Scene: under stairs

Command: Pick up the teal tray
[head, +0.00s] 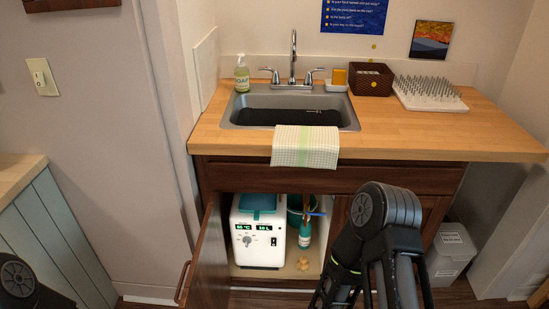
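A flat teal piece (258,203), which looks like the teal tray, lies on top of a white machine (258,240) inside the open cabinet under the sink. Its front edge shows; its back is shaded by the cabinet. My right arm comes in from the lower right, and its gripper (338,290) is low in front of the cabinet, right of the machine and apart from the teal piece. The fingertips are cut off by the bottom edge. Of my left arm only a dark joint shows at the lower left; its gripper is out of view.
The left cabinet door (208,260) stands open toward me. A teal bucket (294,208) and a teal-labelled bottle (305,235) stand right of the machine. Small tan objects (303,264) lie on the cabinet floor. A towel (305,146) hangs over the counter edge.

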